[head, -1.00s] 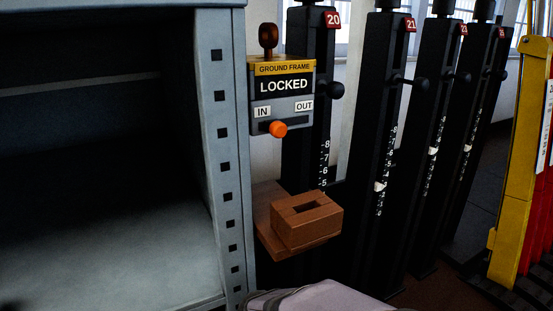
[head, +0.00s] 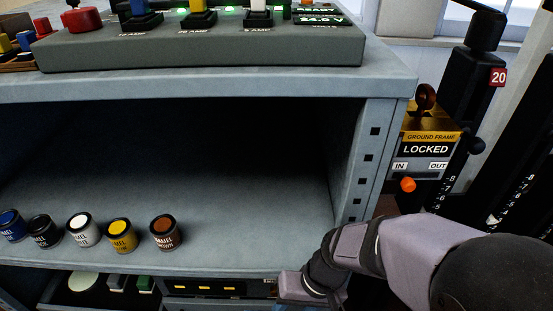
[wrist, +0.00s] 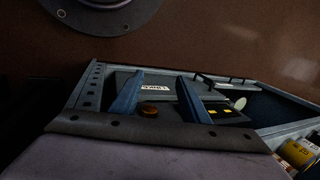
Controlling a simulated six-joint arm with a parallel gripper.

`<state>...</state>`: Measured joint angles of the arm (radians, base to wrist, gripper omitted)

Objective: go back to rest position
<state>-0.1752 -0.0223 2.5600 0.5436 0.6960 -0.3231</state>
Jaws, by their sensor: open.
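My gripper (wrist: 160,76) shows in the wrist view as two blue-grey fingers standing apart, with nothing held between them. Beyond the fingers is a cabinet with a white-labelled panel (wrist: 155,87). A round brown-orange piece (wrist: 149,110) shows between the fingers at their lower part; I cannot tell what it is. In the head view my arm reaches in from the lower right and bends down in front of the grey shelf unit (head: 378,150).
Several paint cans, one of them brown (head: 166,234), stand on the shelf left of my arm. A control box (head: 200,48) sits on top. Right of the unit are the ground frame box (head: 427,150), reading LOCKED, and black levers (head: 462,95).

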